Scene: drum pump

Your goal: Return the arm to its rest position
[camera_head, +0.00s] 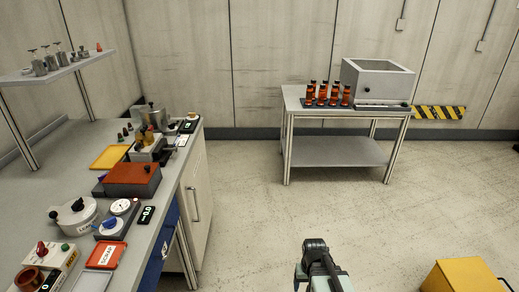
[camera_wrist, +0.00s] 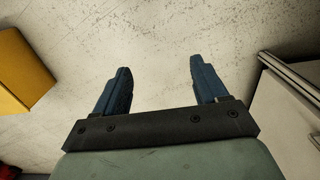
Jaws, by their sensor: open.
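My gripper (camera_wrist: 158,92) shows in the wrist view with its two blue fingers spread apart. Nothing is between the fingers, and bare floor lies beyond them. In the head view part of my arm (camera_head: 318,265) shows at the bottom, right of the middle, over open floor and apart from the workbench. The fingertips cannot be made out in the head view.
A grey workbench (camera_head: 40,190) with instruments, an orange-brown box (camera_head: 132,178) and a scrap tray (camera_head: 109,254) fills the left. A side table (camera_head: 345,150) with orange bottles and a grey bin (camera_head: 377,82) stands at the back. A yellow box (camera_head: 460,275) is at lower right. The floor (camera_head: 260,190) between is clear.

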